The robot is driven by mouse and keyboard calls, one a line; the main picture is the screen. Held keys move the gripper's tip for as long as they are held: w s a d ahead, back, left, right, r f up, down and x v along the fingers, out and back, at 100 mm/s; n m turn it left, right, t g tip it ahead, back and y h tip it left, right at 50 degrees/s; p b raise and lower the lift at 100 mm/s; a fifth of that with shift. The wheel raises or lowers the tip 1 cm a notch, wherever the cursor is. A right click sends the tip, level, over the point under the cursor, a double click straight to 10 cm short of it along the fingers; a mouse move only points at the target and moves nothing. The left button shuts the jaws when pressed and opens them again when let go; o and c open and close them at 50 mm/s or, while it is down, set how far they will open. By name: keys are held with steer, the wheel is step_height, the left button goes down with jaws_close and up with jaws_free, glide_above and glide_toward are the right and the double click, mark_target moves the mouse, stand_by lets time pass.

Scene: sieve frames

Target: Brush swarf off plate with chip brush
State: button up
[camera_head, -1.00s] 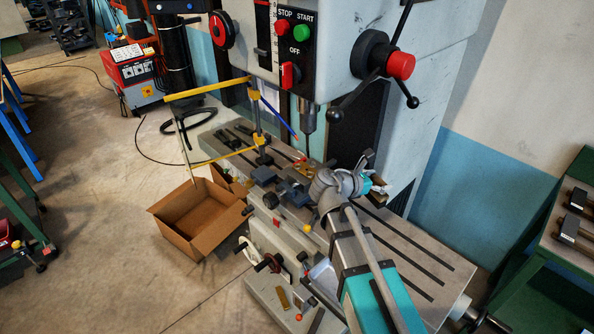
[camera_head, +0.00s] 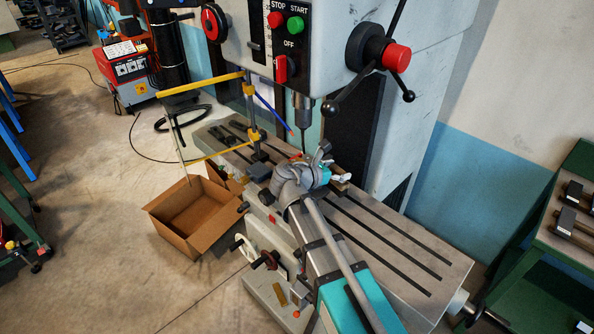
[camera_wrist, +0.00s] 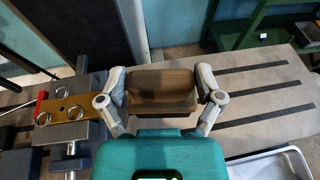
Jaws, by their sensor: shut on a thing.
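My gripper (camera_wrist: 162,98) is shut on a brown, block-shaped thing, which looks like the chip brush (camera_wrist: 160,82). Its bristles cannot be made out. In the head view my gripper (camera_head: 338,178) is over the machine table, partly behind my wrist. The brass-coloured plate (camera_wrist: 72,109) with round holes sits on the grey vise (camera_wrist: 75,138), left of my gripper in the wrist view. The brush is beside the plate and apart from it in that picture. Swarf is too small to tell. In the head view my arm hides the plate and most of the vise.
The slotted machine table (camera_head: 400,245) is clear to the right. The drill spindle (camera_head: 303,110) and yellow guard frame (camera_head: 205,88) stand close behind and left. An open cardboard box (camera_head: 192,215) is on the floor. A white tray (camera_wrist: 270,163) shows at lower right.

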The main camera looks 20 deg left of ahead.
steer(key=s+a+n+t+y, duration=0.1)
steer(key=s+a+y, duration=0.1)
steer(key=a, duration=1)
steer(key=shift+s+f+n+b, duration=0.35)
steer(key=shift+s+f+n, duration=0.05)
steer(key=shift+s, duration=0.3)
steer(key=shift+w, duration=0.25)
steer(key=a+b+x, duration=0.1)
steer(key=b+x, duration=0.1)
steer(key=x, duration=0.7)
steer(key=shift+w+a, duration=0.3)
steer(key=shift+a, duration=0.1)
steer(key=shift+r, duration=0.1)
steer(key=shift+f+b, duration=0.3)
steer(key=shift+b, duration=0.2)
steer(key=shift+w, duration=0.15)
steer(key=shift+w+d, duration=0.3)
steer(key=shift+w, duration=0.35)
steer(key=shift+w+d, duration=0.25)
steer(key=shift+w, duration=0.35)
steer(key=shift+w+d, duration=0.3)
steer(key=shift+w, duration=0.35)
steer(key=shift+s, duration=0.1)
